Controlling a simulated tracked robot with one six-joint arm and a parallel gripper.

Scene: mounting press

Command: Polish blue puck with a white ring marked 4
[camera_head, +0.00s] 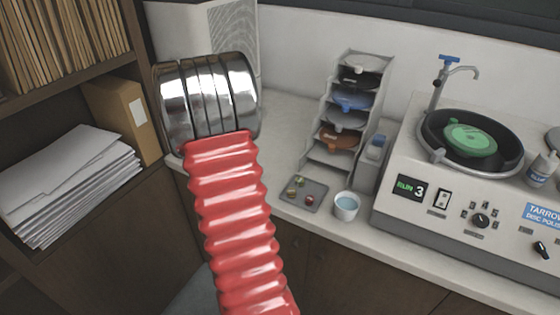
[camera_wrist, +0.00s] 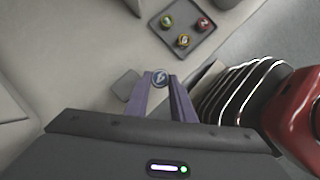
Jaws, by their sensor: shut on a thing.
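My gripper (camera_wrist: 162,85) shows in the wrist view, its two purple fingers shut on a small round puck (camera_wrist: 160,78). The puck's face shows a pale ring and a 4; its colour looks dark blue-grey here. In the head view my own red arm and metal joint fill the left middle, and the gripper and held puck are hidden. The polisher (camera_head: 400,205) stands at the right with a green disc (camera_head: 470,139) in its round bowl (camera_head: 431,122). Its display (camera_head: 410,188) reads RUN 3.
A grey tray (camera_head: 322,188) holds green, red and yellow pucks; it also shows in the wrist view (camera_wrist: 190,25). A cup of bluish liquid (camera_head: 346,206) stands beside it. Behind is a rack of coloured discs (camera_head: 345,112). A tap (camera_head: 440,75) overhangs the bowl; a bottle (camera_head: 541,170) stands right.

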